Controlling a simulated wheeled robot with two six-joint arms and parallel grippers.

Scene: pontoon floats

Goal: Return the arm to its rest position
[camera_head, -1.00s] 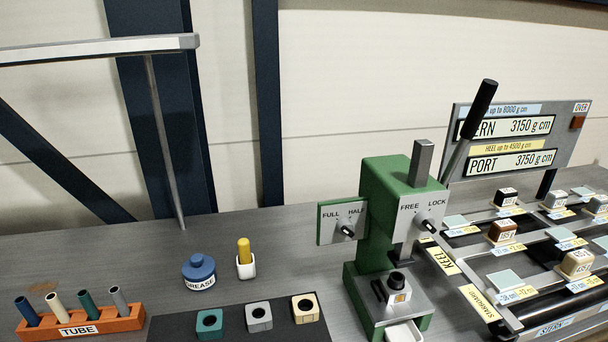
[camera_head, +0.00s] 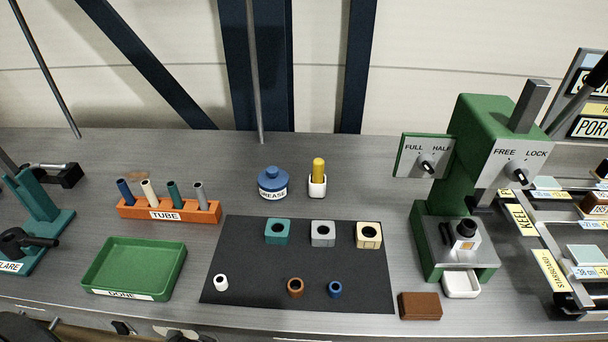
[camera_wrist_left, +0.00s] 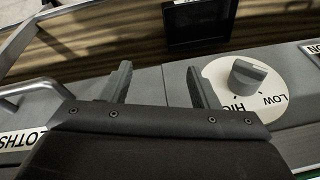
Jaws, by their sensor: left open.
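My left gripper (camera_wrist_left: 160,88) shows in the left wrist view. Its two dark fingers are apart with nothing between them. Beyond the fingers is a grey edge panel with a round white dial plate and a grey knob (camera_wrist_left: 248,75), marked HIGH and LOW. The knob is to the right of the fingers; I cannot tell how far below them it is. Neither gripper can be made out in the head view, and my right gripper is in no view.
The bench holds a green tray (camera_head: 135,267), an orange tube rack (camera_head: 200,213), a blue grease pot (camera_head: 273,183), a dark mat (camera_head: 255,285) with blocks and rings, a brown block (camera_head: 420,305) and a green press (camera_head: 470,130). A teal flare tool (camera_head: 40,215) stands at far left.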

